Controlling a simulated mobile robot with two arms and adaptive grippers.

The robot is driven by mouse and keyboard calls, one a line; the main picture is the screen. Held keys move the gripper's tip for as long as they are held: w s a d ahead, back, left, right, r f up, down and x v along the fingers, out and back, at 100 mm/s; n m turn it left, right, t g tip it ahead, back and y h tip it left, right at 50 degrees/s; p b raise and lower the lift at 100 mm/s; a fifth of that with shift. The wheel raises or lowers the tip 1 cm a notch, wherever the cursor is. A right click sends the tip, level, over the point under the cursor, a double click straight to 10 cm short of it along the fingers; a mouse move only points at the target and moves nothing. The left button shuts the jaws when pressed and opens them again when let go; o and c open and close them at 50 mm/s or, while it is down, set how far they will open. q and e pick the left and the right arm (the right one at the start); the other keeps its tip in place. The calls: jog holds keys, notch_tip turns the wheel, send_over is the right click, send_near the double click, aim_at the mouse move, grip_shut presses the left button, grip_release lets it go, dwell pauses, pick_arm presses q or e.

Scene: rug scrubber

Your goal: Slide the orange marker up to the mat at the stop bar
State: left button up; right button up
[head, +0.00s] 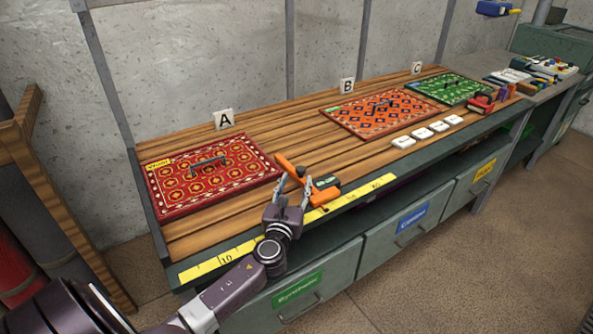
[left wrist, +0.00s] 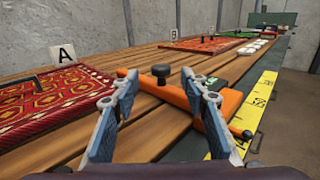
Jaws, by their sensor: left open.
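The orange marker (head: 325,196) is a long orange bar with a dark box and green display near the yellow ruler (head: 225,260). In the left wrist view the marker (left wrist: 172,93) reaches across the planks, with a black knob (left wrist: 161,70) standing up on it. My left gripper (head: 294,181) is open over the marker. In the left wrist view its fingertips (left wrist: 161,76) appear on either side of the knob; contact cannot be told. The red mat (head: 212,181) at sign A lies left of the marker, a dark handle-like bar on it. I cannot single out the stop bar.
An orange mat (head: 350,122) lies at sign B and a green mat (head: 448,92) at sign C. Several white blocks (head: 421,133) sit near the front edge. Drawers (head: 407,225) are below.

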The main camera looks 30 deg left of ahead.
aim_at(300, 172)
pick_arm(q)
jog(key=x, duration=0.7)
